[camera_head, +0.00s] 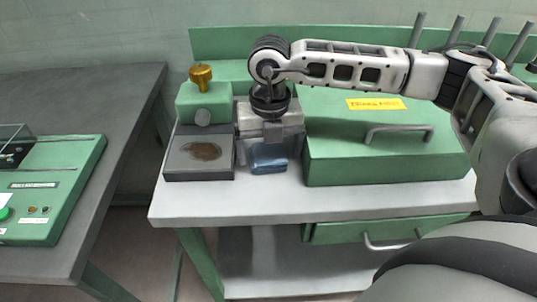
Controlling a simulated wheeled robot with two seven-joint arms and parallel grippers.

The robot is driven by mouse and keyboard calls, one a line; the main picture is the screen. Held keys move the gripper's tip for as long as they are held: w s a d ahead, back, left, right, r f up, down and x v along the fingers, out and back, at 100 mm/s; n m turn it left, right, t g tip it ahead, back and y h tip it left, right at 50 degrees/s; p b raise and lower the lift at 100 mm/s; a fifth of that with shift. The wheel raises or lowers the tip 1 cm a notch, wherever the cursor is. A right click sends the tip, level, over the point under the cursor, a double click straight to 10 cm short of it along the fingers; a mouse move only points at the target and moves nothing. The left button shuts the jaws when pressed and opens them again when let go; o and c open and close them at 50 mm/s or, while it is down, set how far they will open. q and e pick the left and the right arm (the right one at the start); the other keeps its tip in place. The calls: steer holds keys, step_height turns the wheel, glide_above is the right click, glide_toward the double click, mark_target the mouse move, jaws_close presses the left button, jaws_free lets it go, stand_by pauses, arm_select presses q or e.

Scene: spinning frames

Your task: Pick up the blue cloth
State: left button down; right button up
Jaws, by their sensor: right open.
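The blue cloth (268,162) lies on the white tabletop (260,208), between a dark grey block and a green box. My right gripper (268,142) points down over the cloth, with its arm coming in from the right. It is open, and it covers the rear part of the cloth. I cannot tell whether the fingers touch the cloth. My left gripper is not in view.
A dark grey block (177,166) with a brown stain stands left of the cloth, before a green device with a brass knob (201,75). A large green box (340,150) with a handle stands close on the right. The table's front strip is clear.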

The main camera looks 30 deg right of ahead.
steer(key=shift+f, duration=0.8)
steer(key=c, duration=1.1)
steer(key=shift+o, duration=0.2)
steer(key=shift+r, duration=0.2)
steer(key=shift+r, duration=0.25)
step_height(320, 180, up, 2)
steer(key=shift+w+r, duration=0.1)
steer(key=s+a+r+b, duration=0.1)
steer(key=s+a+r, duration=0.4)
steer(key=s+r, duration=0.5)
steer(key=s, duration=0.3)
steer(key=shift+a, duration=0.2)
